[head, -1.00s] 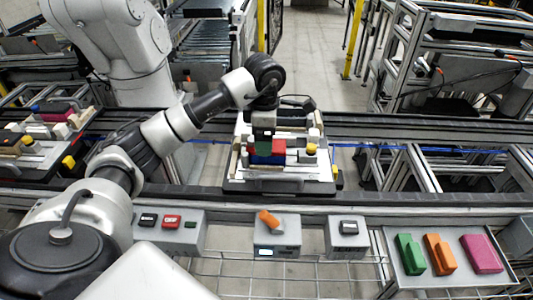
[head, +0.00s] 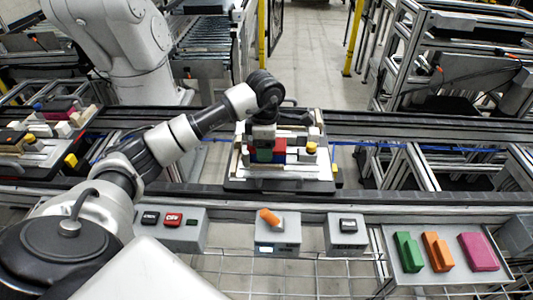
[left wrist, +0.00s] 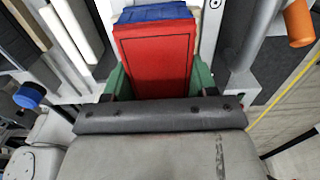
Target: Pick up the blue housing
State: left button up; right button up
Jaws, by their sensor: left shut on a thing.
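The blue housing (head: 280,157) sits on the pallet fixture (head: 276,185), with a red block (head: 280,143) against its upper side. My left gripper (head: 264,155) points down over them and is shut, its green-tipped fingers at either side. In the left wrist view the red block (left wrist: 155,60) fills the space between the fingers (left wrist: 160,85), and the blue housing (left wrist: 155,13) shows beyond it. The exact contact is hidden behind the near finger and the red block. My right gripper is not in view.
A yellow-topped peg (head: 311,148) and grey blocks stand close to the right. Control boxes, one with an orange handle (head: 270,217), line the near side. A tray (head: 412,272) at the right holds green, orange and pink parts.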

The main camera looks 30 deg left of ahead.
pick_arm(q)
grip_shut()
jog(key=shift+r, duration=0.1)
